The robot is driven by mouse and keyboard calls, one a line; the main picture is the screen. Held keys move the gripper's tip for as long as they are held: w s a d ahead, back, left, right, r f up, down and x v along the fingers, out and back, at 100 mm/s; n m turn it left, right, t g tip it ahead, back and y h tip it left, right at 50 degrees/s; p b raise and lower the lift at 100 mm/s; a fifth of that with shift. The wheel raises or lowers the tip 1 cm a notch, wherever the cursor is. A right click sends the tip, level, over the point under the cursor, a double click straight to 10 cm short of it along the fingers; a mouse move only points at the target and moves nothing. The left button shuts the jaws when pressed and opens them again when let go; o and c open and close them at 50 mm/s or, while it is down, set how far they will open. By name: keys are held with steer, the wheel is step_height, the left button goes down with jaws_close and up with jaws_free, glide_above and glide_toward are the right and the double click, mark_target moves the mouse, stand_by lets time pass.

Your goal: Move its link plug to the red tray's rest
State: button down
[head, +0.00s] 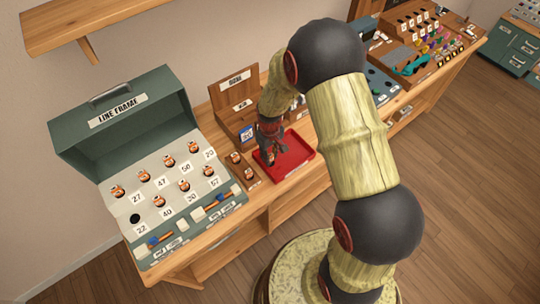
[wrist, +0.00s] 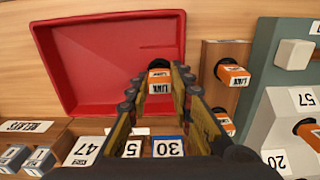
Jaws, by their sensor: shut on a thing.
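My gripper (wrist: 158,80) is shut on an orange link plug (wrist: 159,88) with a dark end and a white label. It holds the plug over the red tray (wrist: 85,70), whose floor looks otherwise empty. In the head view my gripper (head: 270,153) points down at the left part of the red tray (head: 297,158); the held plug is mostly hidden there. I cannot tell whether the plug touches the tray. Beside the tray stands a wooden rest (wrist: 210,85) with orange link plugs in it; it also shows in the head view (head: 254,183).
The green line frame (head: 120,135) stands at the left with several plugs in numbered sockets; the socket (head: 134,218) above 22 is empty. A wooden box (head: 226,120) with number tags adjoins the tray's back. My arm covers the bench's middle.

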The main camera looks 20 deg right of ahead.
steer(key=shift+f+b, duration=0.4)
steer(key=shift+f, duration=0.3)
steer(key=c, duration=1.5)
jaws_free()
steer(key=shift+o, duration=0.5)
steer(key=shift+o, duration=0.7)
steer(key=shift+r, duration=0.25)
steer(key=shift+r+p, duration=2.5)
steer(key=shift+r, duration=1.1)
